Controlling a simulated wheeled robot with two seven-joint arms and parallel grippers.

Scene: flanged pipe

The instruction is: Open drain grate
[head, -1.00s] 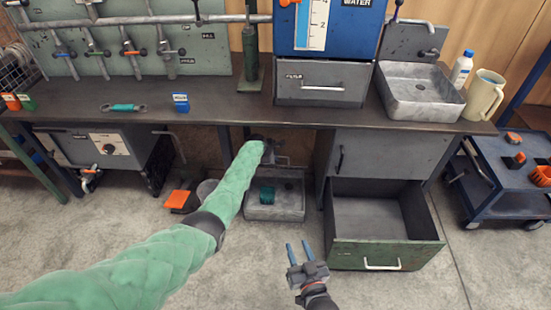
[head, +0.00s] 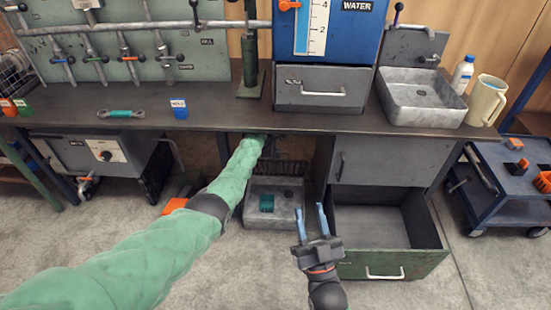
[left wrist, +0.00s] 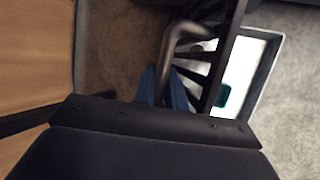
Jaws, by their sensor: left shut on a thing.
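The dark barred drain grate (head: 285,168) stands tilted up at the back of the grey floor basin (head: 262,218), under the bench. Its bars (left wrist: 194,77) also show in the left wrist view, with a bent metal handle (left wrist: 172,48). My left gripper (head: 268,148) is at the grate, mostly hidden by my arm and the bench edge. Its blue fingers (left wrist: 175,92) are shut on the handle, though the contact is partly hidden. A small green object (head: 267,202) and a dark round spot (head: 288,194) show inside the basin. My right gripper (head: 311,222) is open and empty, right of the basin.
An open green-fronted drawer (head: 400,262) stands right of my right gripper. The bench top (head: 225,118) overhangs the basin. An orange object (head: 174,205) lies left of the basin. A blue cart (head: 500,190) stands far right.

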